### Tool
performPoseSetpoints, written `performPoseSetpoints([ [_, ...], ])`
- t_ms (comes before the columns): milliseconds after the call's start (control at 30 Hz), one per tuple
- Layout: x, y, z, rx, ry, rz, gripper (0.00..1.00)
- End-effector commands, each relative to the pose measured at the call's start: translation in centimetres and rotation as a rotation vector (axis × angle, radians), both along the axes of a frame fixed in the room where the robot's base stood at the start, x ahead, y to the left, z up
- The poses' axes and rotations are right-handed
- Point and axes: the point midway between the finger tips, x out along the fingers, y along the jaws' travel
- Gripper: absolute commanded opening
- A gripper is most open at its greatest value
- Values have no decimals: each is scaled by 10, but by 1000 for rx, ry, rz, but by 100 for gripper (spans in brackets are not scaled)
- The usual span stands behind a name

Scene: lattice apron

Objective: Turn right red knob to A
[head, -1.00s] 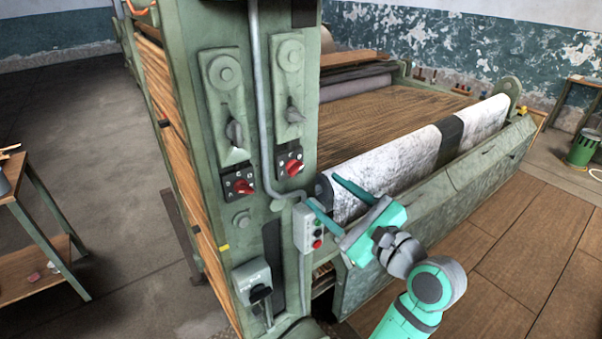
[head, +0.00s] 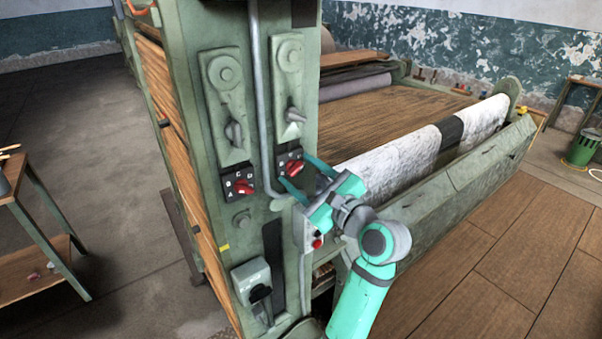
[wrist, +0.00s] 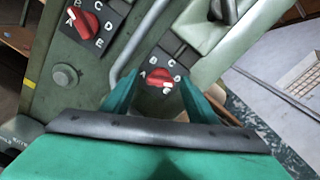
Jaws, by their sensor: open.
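The right red knob (head: 295,168) sits on a black dial plate on the green machine post. In the wrist view, this knob (wrist: 158,76) shows between my two fingers, with white letters A to E around it. A is at its left and E is below it; I cannot tell for sure which letter it points to. My gripper (head: 293,170) is open, its teal fingers reaching toward the dial from the right, one to each side of the knob. I see no clear contact. In the head view the fingers partly hide the dial plate.
A second red knob (head: 243,187) on a similar dial sits to the left. A grey pipe (head: 262,120) runs down between the two dials. Levers (head: 294,117) stand above them. A push-button box (head: 314,238) is partly hidden below my gripper.

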Motion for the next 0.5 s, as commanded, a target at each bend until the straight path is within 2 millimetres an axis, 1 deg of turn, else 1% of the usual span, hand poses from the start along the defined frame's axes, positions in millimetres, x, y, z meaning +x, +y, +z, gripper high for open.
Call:
performPoseSetpoints([
  [67, 0, 0, 0, 0, 0, 0, 53],
  [167, 0, 0, 0, 0, 0, 0, 32],
  [200, 0, 0, 0, 0, 0, 0, 22],
  [233, 0, 0, 0, 0, 0, 0, 15],
  [267, 0, 0, 0, 0, 0, 0, 12],
  [500, -1, 0, 0, -10, -7, 1, 12],
])
